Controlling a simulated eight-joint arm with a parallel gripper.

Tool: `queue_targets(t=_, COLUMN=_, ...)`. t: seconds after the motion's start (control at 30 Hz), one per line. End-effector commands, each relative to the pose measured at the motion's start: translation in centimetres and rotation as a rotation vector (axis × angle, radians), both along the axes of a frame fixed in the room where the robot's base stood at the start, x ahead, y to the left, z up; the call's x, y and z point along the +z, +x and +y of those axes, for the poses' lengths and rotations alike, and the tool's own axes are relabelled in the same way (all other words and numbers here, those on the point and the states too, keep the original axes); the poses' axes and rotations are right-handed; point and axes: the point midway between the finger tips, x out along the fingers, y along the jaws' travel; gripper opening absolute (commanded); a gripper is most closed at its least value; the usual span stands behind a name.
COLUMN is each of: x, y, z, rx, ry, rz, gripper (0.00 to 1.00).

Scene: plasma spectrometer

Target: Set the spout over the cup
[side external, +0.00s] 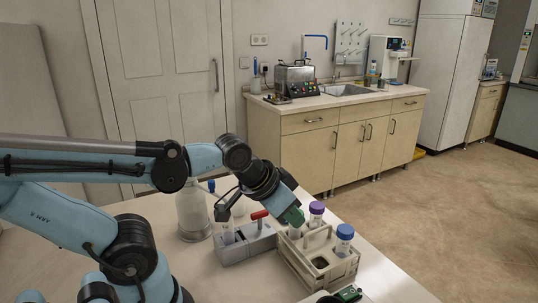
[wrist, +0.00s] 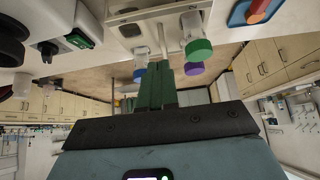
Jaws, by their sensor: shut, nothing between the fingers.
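My gripper (side external: 292,216) is shut and empty, its green fingers pointing down close to the tube rack; it also shows in the wrist view (wrist: 165,85). I cannot tell for sure which thing is the spout or the cup. A translucent bottle (side external: 193,212) with a blue part near its top stands left of my gripper, partly behind my arm. A grey block (side external: 250,246) with a red handle (side external: 260,215) and a clear tube (side external: 228,232) stands between them. At the back, a sink (side external: 346,90) has a tap, too small to make out well.
A beige rack (side external: 300,262) holds a purple-capped tube (side external: 316,210) and a blue-capped tube (side external: 345,233). A green cap (wrist: 198,50) shows beside my fingers in the wrist view. A dark device (side external: 348,294) sits at the table's front.

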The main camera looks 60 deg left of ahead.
Motion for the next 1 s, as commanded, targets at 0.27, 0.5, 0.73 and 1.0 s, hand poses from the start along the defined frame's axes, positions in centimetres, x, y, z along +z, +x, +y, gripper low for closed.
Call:
queue_targets(t=0.27, x=1.3, y=0.0, z=2.2, rx=0.158, ry=-0.056, rz=0.054, gripper=0.34)
queue_targets(t=0.5, x=7.1, y=-2.8, z=10.4, rx=0.847, ry=-0.297, rz=0.253, gripper=0.43)
queue_targets(t=0.73, x=12.7, y=-8.1, z=15.5, rx=1.489, ry=-0.493, rz=0.386, gripper=0.43)
queue_targets(t=1.0, x=14.9, y=-10.8, z=16.7, rx=1.769, ry=-0.567, rz=0.435, gripper=0.43)
